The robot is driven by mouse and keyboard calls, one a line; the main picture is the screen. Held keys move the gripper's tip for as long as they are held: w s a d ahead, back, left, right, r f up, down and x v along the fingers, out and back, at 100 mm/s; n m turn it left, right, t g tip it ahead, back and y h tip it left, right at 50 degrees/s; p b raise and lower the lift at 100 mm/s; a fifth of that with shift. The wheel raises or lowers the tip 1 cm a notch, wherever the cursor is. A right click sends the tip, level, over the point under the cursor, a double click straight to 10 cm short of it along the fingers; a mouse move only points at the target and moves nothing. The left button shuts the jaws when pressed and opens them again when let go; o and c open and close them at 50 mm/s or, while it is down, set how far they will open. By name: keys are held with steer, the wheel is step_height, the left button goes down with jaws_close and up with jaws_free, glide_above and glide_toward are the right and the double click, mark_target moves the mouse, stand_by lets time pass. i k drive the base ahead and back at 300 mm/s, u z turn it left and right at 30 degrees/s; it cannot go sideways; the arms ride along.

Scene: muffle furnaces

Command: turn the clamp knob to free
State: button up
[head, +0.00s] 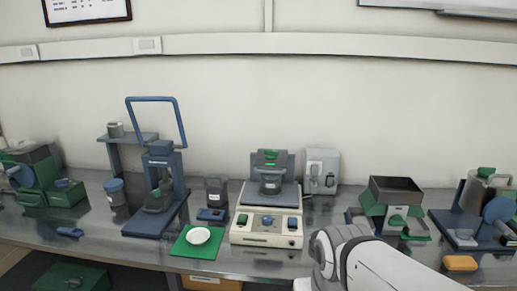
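No part can be told for certain as the clamp knob at this size. A blue round part (498,209) shows on the machine at the far right, and a blue knob-like part (22,175) shows on the green machine (40,170) at the far left. A blue press-like stand (162,185) with a raised loop handle stands left of the middle. My gripper is out of view; only a white link of my arm shows at the bottom right, in front of the bench.
The grey bench (330,215) runs across the view. A cream instrument (267,238) stands mid-bench, beside a green mat (186,247) with a white dish (199,235). A hopper-like device (396,195) and an orange block (460,263) are on the right.

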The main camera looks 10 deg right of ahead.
mark_target(270, 154)
steer(key=u, duration=0.05)
steer(key=i, duration=1)
steer(key=z, duration=0.05)
